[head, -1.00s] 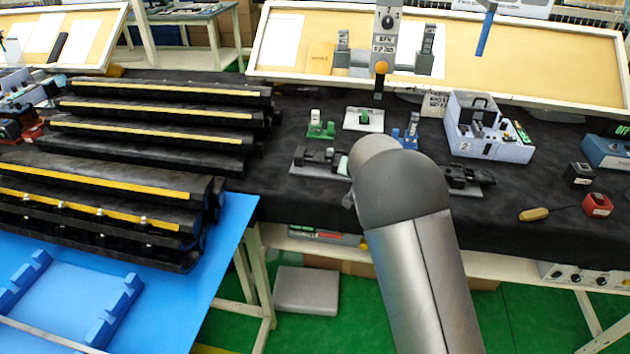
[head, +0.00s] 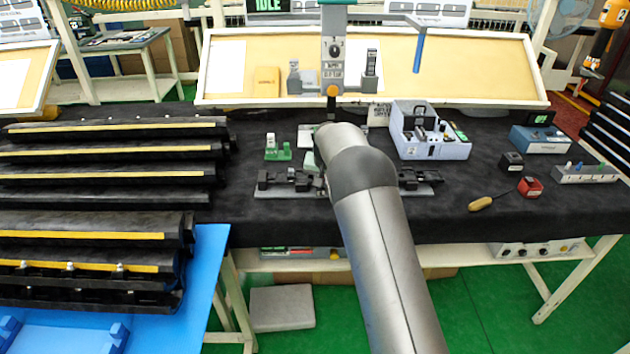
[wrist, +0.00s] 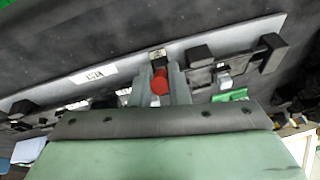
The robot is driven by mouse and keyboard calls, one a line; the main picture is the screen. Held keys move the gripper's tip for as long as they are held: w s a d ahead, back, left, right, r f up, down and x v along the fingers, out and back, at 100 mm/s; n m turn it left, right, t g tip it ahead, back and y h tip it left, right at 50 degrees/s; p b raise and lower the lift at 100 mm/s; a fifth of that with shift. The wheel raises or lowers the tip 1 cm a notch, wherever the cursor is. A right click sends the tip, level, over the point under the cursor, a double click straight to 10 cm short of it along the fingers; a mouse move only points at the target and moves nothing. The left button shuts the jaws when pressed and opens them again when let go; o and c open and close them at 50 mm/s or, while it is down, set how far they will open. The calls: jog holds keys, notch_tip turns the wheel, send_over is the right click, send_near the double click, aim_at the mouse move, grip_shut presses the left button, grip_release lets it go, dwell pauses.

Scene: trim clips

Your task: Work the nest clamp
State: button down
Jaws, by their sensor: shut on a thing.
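The clamp fixture is a grey base plate (head: 280,194) with black blocks on the dark bench cloth, in the middle of the head view. My arm covers its middle. In the wrist view the plate (wrist: 225,38) crosses the picture at a slant, with black end blocks and a white label. My gripper (wrist: 160,72) has its two grey fingers around a red knob (wrist: 160,84) at the plate and is shut on it. The fingertips are hidden behind my arm in the head view. How the clamp itself is set I cannot tell.
A green fixture (head: 277,149) stands behind the plate at left. A pale blue bin (head: 435,149) is behind at right. A post with an orange ball (head: 332,90) rises behind my arm. Black trim strips (head: 110,175) fill the left.

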jog(key=c, duration=1.4)
grip_release()
jog(key=b+v, duration=0.4)
jog(key=v, duration=1.3)
jog(key=shift+s+r, duration=0.1)
jog(key=shift+r, duration=0.1)
jog(key=s+d+f+g, duration=0.1)
jog(key=s+d+f, duration=0.2)
jog(key=s, duration=1.1)
jog(key=s+d+f+n+g, duration=0.1)
jog(key=s+d+f, duration=0.2)
jog(key=s, duration=1.2)
jog(key=s+d+f+g, duration=0.1)
jog(key=s+d, duration=0.3)
jog(key=s, duration=1.1)
jog(key=shift+d+f+n+h, duration=0.25)
jog(key=shift+f+n+h, duration=0.15)
jog(key=shift+f, duration=0.5)
